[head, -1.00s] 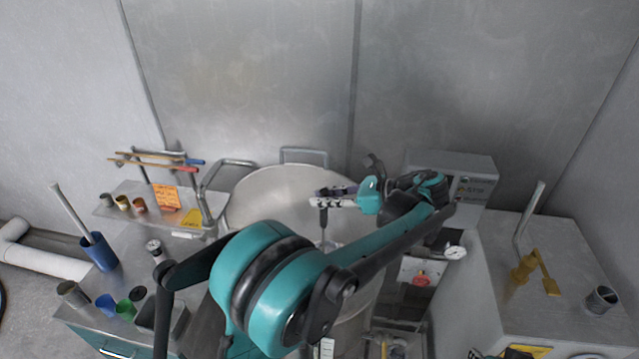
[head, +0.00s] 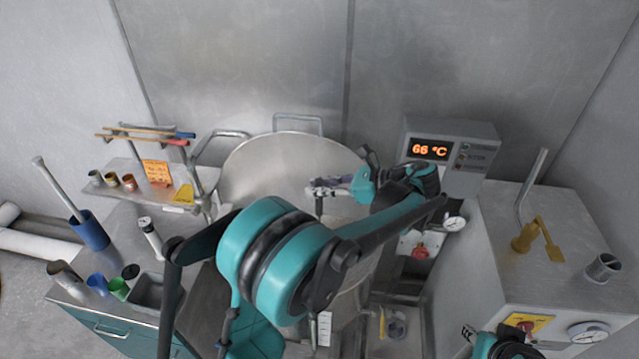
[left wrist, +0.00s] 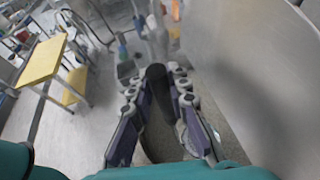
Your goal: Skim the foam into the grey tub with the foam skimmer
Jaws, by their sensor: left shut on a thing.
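My left gripper (head: 322,187) reaches in over the large round steel vat (head: 262,172). It is shut on a dark upright handle, seen end-on between the fingers in the left wrist view (left wrist: 157,78). A thin dark rod hangs below the fingers in the head view (head: 319,207); this looks like the foam skimmer, with its lower end hidden. I cannot make out foam in the vat; my arm covers much of it. A grey tub (head: 147,292) stands on the left bench, partly behind my arm.
A control box (head: 440,152) reading 66 °C stands right of the vat. A grey machine (head: 520,270) stands at right.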

